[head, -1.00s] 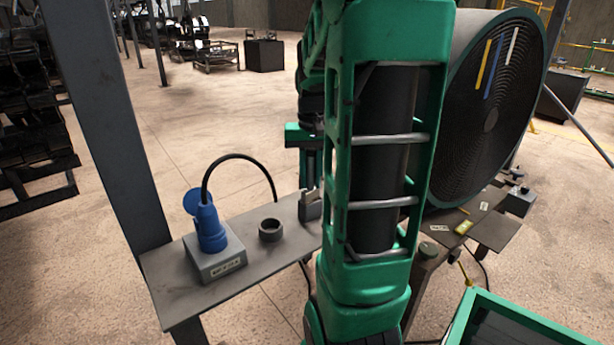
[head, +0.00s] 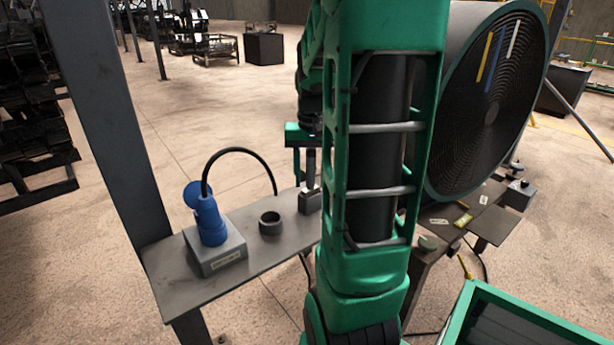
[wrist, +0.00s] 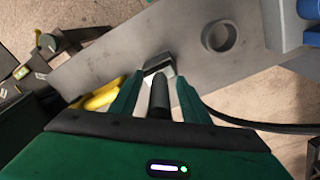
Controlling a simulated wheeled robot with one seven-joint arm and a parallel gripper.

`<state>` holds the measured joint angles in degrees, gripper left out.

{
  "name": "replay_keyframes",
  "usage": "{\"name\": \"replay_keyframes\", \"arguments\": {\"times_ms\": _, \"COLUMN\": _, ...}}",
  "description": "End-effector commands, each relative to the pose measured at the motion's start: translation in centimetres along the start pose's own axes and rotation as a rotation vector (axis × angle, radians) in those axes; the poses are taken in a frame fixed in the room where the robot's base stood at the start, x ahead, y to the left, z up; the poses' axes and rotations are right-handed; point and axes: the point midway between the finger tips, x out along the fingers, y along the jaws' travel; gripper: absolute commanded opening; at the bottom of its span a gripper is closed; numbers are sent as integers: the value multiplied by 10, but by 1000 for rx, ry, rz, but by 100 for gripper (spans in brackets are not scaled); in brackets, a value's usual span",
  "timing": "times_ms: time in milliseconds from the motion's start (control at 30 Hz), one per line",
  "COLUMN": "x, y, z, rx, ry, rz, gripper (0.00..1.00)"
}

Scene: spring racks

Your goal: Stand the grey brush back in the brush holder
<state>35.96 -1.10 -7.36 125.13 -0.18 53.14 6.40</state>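A dark grey upright rod, which looks like the handle of the grey brush (wrist: 158,97), stands between my two green fingers in the wrist view. My gripper (wrist: 158,88) is open around it, with a gap on each side. Beyond the rod is a small grey block with a pale edge (wrist: 160,65); I cannot tell whether it is the brush's head. The block also shows on the bench in the head view (head: 310,201), below my gripper (head: 305,170). A short, open, round grey cup (head: 270,223), perhaps the brush holder, stands left of the block; it looks empty.
A blue plug (head: 210,219) with a black cable sits in a grey box (head: 219,250) at the bench's left. The narrow grey bench (head: 190,292) is bare in front. A steel post (head: 110,130) rises behind its left end. A large spring reel (head: 490,105) stands right.

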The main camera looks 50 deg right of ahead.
Motion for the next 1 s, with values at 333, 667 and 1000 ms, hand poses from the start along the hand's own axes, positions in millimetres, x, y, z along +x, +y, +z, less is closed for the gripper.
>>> {"name": "replay_keyframes", "arguments": {"times_ms": 333, "x": -6, "y": 0, "z": -1, "rx": 0, "ry": 2, "rz": 0, "gripper": 42}}
{"name": "replay_keyframes", "arguments": {"times_ms": 667, "x": -62, "y": -1, "z": -1, "rx": 1, "ry": 4, "rz": 0, "gripper": 42}}
{"name": "replay_keyframes", "arguments": {"times_ms": 1000, "x": -104, "y": -1, "z": -1, "rx": 0, "ry": 1, "rz": 0, "gripper": 42}}
